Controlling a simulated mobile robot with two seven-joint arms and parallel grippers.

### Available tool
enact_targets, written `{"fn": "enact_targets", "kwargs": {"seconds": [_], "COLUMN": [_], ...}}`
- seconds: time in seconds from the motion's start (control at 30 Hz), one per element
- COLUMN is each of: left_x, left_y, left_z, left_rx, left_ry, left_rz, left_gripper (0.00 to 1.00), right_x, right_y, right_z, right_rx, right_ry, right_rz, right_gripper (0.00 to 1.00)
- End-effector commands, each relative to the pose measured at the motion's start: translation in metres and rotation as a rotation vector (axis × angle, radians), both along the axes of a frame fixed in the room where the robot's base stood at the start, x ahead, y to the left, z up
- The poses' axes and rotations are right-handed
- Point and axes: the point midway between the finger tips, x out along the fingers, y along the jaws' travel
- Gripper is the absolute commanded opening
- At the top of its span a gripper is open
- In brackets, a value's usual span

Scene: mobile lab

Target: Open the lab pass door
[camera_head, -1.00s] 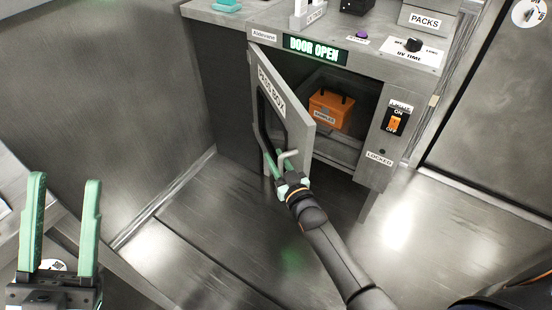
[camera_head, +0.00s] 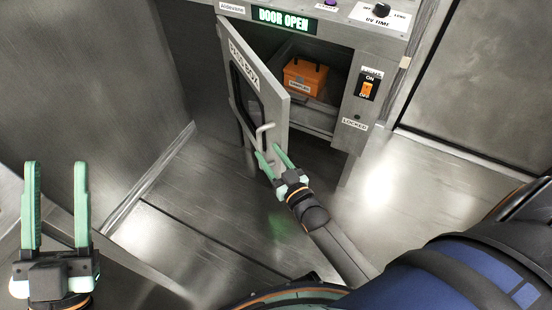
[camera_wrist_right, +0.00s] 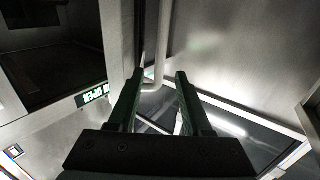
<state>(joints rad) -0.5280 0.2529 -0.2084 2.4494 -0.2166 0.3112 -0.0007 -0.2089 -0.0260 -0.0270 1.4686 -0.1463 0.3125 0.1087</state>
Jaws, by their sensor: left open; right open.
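The lab pass door (camera_head: 279,108), a grey panel with a dark window, stands swung outward from the pass box, hinged at its left. Its bent metal handle (camera_head: 263,133) is on the outer face near the free edge. My right gripper (camera_head: 268,151) is open, just below the handle, and does not grip it. In the right wrist view the handle (camera_wrist_right: 163,45) shows between and beyond the open fingers; whether they touch it is unclear. My left gripper (camera_head: 55,165) is open and empty at lower left, far from the door. The sign (camera_head: 284,20) reads DOOR OPEN.
An orange case (camera_head: 304,78) sits inside the box. An ON/OFF switch (camera_head: 368,89) and a LOCKED label (camera_head: 355,124) are on the box's right front. The floor (camera_head: 215,205) below the door looks clear. A metal wall stands at left.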

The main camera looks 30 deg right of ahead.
Motion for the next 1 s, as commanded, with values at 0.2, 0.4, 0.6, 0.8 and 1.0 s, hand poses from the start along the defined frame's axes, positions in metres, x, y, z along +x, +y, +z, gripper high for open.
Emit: {"fn": "enact_targets", "kwargs": {"seconds": [0.2, 0.4, 0.6, 0.8, 1.0], "left_x": [0.017, 0.022, 0.022, 0.025, 0.038], "left_y": [0.003, 0.004, 0.004, 0.005, 0.008], "left_z": [-0.03, -0.041, -0.042, -0.048, -0.096], "left_rx": [-0.002, -0.002, -0.003, -0.004, -0.003], "left_ry": [0.151, 0.197, 0.199, 0.236, 0.469], "left_rz": [0.026, 0.033, 0.033, 0.039, 0.072], "left_gripper": [0.5, 0.5, 0.5, 0.5, 0.5], "right_x": [-0.025, -0.033, -0.033, -0.035, -0.045], "right_y": [-0.002, -0.002, -0.002, -0.009, -0.043], "right_z": [0.001, 0.0, 0.0, 0.003, 0.018], "right_rx": [0.0, 0.0, 0.0, 0.044, 0.328], "right_ry": [0.0, 0.0, -0.001, 0.002, 0.024], "right_rz": [0.0, 0.0, 0.0, 0.005, 0.035], "right_gripper": [0.49, 0.49, 0.49, 0.3, 0.08]}}
